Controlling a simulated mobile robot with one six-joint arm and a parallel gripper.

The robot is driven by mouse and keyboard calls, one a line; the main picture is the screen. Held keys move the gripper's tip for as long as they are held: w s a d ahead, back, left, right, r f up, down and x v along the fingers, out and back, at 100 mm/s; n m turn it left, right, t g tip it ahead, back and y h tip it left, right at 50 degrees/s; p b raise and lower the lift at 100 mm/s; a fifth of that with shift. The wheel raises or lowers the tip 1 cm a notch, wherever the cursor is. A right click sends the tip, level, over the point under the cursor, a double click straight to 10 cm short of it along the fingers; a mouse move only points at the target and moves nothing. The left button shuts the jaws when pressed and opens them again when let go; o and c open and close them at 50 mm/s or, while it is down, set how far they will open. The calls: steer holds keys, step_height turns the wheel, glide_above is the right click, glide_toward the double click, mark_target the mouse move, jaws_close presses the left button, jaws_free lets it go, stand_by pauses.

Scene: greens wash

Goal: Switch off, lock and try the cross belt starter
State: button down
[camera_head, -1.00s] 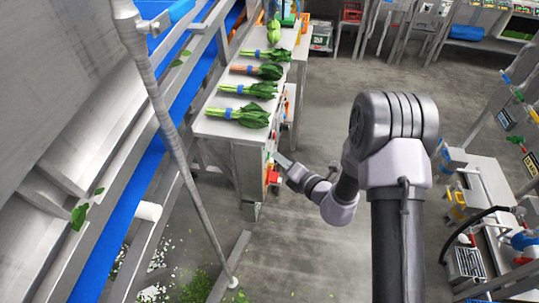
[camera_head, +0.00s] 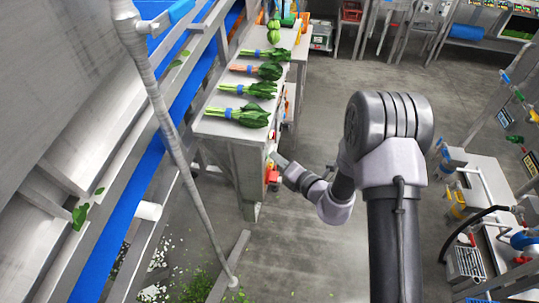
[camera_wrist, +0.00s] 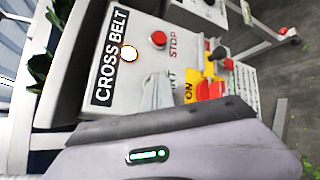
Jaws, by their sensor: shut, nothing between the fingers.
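The cross belt starter (camera_wrist: 140,28) is a light grey box with a black CROSS BELT label, seen turned sideways in the wrist view. It carries a red STOP button (camera_wrist: 158,39), a pale lit lamp (camera_wrist: 128,54) and a red handle on a yellow plate (camera_wrist: 209,89) marked ON. My gripper (camera_wrist: 160,92) is shut and empty, its fingertips in front of the box beside the red handle. They partly hide a START label; contact cannot be told. In the head view my gripper (camera_head: 280,160) is at the table's end, by the starter's red parts (camera_head: 271,174).
Bunches of greens (camera_head: 240,115) lie on the steel table (camera_head: 215,126) above the starter. A blue belt (camera_head: 130,205) and a slanted post (camera_head: 185,165) stand to the left. A bench (camera_head: 485,185) stands at the right. Open floor (camera_head: 300,250) lies between.

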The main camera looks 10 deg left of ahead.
stand_by(0.4)
steer(key=shift+d, duration=0.8)
steer(key=d, duration=0.5)
steer(key=shift+s, duration=0.15)
steer(key=shift+f, duration=0.1)
stand_by(0.4)
